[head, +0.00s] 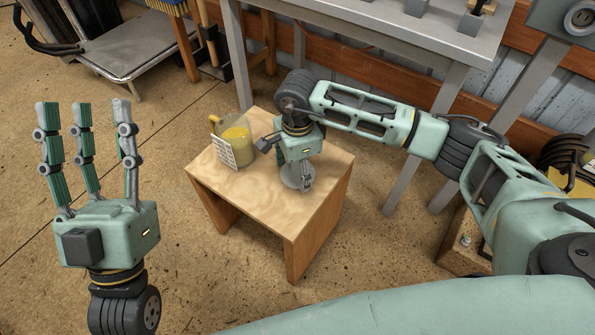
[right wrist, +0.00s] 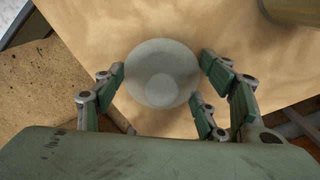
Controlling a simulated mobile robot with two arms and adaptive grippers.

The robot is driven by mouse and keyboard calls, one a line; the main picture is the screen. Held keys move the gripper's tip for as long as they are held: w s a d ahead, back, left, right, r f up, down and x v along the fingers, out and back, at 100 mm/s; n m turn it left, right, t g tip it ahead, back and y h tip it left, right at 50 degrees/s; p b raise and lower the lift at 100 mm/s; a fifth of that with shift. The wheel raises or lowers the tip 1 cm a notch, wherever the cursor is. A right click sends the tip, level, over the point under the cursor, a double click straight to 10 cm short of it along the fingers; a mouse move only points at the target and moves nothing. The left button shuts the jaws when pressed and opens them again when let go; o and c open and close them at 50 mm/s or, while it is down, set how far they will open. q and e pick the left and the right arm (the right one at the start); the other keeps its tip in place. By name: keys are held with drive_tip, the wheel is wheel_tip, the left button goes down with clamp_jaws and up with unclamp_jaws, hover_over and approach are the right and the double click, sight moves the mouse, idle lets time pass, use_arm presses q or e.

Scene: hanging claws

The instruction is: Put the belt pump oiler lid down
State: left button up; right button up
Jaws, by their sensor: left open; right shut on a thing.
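The lid is a round grey disc (head: 291,179) at the small wooden table; it shows whole in the right wrist view (right wrist: 160,72). My right gripper (head: 304,181) points down over the tabletop with its fingers closed around the lid's edge; they show around it in the right wrist view (right wrist: 165,88). I cannot tell whether the lid touches the wood. A yellowish, translucent container (head: 238,143), perhaps the oiler's body, stands on the table to the left. My left gripper (head: 88,108) is raised at the left with its fingers spread, empty.
The wooden table (head: 262,201) has bare top in front of and to the right of the lid. A white gridded card (head: 222,153) leans at the container. A grey metal bench (head: 375,22) stands behind. The speckled floor (head: 180,270) is open at the front left.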

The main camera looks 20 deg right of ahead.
use_arm(q)
drive_tip(key=shift+s+r+t, duration=0.3)
drive_tip(key=shift+s, duration=0.05)
use_arm(e)
drive_tip(key=shift+f, duration=0.15)
use_arm(q)
drive_tip(key=shift+s+a, duration=0.1)
